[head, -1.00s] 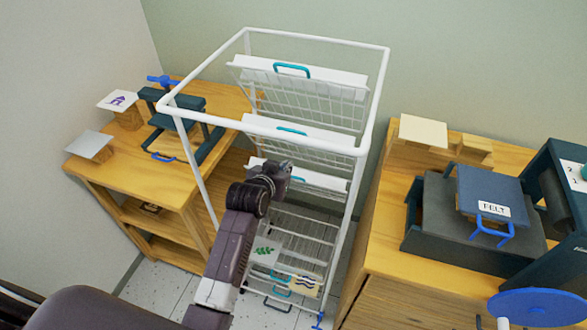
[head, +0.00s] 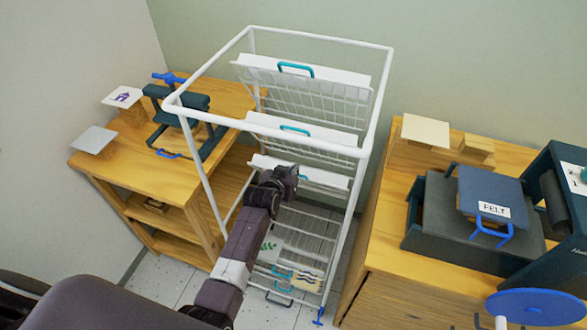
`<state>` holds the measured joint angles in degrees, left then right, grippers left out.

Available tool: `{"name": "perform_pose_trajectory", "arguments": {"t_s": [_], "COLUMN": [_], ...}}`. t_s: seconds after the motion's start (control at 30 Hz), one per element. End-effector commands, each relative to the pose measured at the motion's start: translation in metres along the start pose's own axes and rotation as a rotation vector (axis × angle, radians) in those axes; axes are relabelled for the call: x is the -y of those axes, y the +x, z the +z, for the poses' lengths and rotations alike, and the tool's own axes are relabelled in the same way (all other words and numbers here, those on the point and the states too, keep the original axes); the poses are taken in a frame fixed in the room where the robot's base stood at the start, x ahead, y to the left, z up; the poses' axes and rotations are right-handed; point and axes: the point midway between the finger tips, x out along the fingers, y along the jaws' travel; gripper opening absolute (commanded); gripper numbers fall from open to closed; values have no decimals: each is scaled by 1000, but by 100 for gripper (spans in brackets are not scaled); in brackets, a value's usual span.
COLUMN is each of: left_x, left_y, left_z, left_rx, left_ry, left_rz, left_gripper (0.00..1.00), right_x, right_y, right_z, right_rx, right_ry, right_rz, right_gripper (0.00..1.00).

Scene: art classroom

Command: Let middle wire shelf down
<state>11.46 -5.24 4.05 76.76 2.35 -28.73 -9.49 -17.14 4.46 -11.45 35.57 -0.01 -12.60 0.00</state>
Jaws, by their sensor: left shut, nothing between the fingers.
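The white wire drying rack (head: 206,178) stands upright in the middle of the head view. Its upper wire shelf (head: 318,100) is tilted up, with a teal handle (head: 296,68). Two more raised shelves hang below it: one (head: 320,133) with a teal handle (head: 294,129), and a lower one (head: 324,178) partly hidden behind my gripper. Lower shelves lie flat, with printed sheets (head: 307,278) on them. My left gripper (head: 287,178) is shut and empty, at the front of the lower raised shelf. I cannot tell whether it touches the shelf. My right gripper is not in view.
A wooden bench (head: 130,172) with a dark blue press (head: 190,112) stands left of the rack.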

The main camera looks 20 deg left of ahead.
Motion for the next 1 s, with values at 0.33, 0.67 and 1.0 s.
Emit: {"name": "perform_pose_trajectory", "arguments": {"t_s": [0.33, 0.67, 1.0], "left_x": [0, 1, 1], "left_y": [-1, -18, -44], "left_z": [3, 46, 135], "left_rx": [-4, -108, -128], "left_ry": [0, 2, 2], "left_rz": [0, 0, 1], "left_gripper": [0, 0, 0], "right_x": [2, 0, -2], "right_y": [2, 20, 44], "right_z": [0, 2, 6], "right_rx": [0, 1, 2], "right_ry": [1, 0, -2], "right_rz": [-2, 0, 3], "right_gripper": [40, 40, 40]}}
